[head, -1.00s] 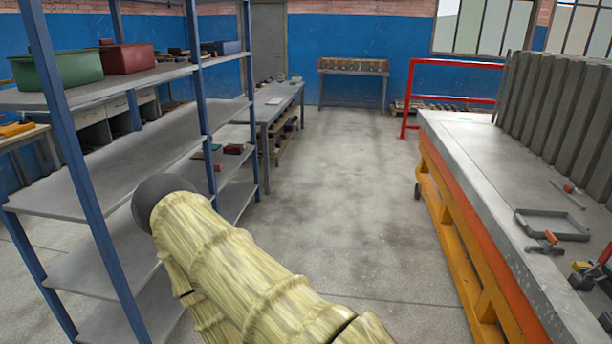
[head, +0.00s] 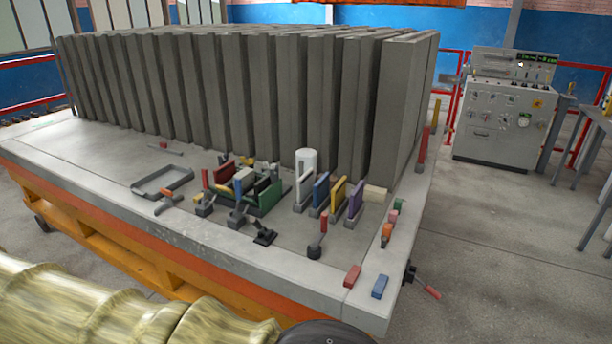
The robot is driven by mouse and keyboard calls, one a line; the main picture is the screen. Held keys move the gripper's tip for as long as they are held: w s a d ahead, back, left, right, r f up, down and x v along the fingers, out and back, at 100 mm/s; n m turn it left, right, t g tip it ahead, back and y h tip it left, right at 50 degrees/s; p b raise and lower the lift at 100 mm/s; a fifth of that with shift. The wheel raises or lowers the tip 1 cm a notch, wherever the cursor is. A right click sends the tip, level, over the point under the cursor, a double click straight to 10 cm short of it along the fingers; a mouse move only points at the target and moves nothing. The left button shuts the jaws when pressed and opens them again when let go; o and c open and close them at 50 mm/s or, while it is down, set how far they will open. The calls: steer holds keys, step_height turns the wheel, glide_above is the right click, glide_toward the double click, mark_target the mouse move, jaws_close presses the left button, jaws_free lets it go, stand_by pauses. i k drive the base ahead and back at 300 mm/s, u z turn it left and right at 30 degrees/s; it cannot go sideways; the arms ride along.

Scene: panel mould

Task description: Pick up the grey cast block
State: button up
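I cannot single out a grey cast block for certain. The mould table (head: 90,185) carries a long row of tall grey panels (head: 405,100) standing on edge. Small parts stand in front of them, among them several with grey bases, too small to tell apart. My sleeved arm crosses the lower left, with a dark rounded part at the bottom edge. My gripper does not show.
A red block (head: 352,276) and a blue block (head: 380,286) lie near the table's front right corner. A grey frame (head: 162,182) lies left of the tool cluster. A control cabinet (head: 505,115) stands at the right, with open floor before it.

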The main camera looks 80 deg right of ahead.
mark_target(247, 175)
steer(key=z, duration=1.7)
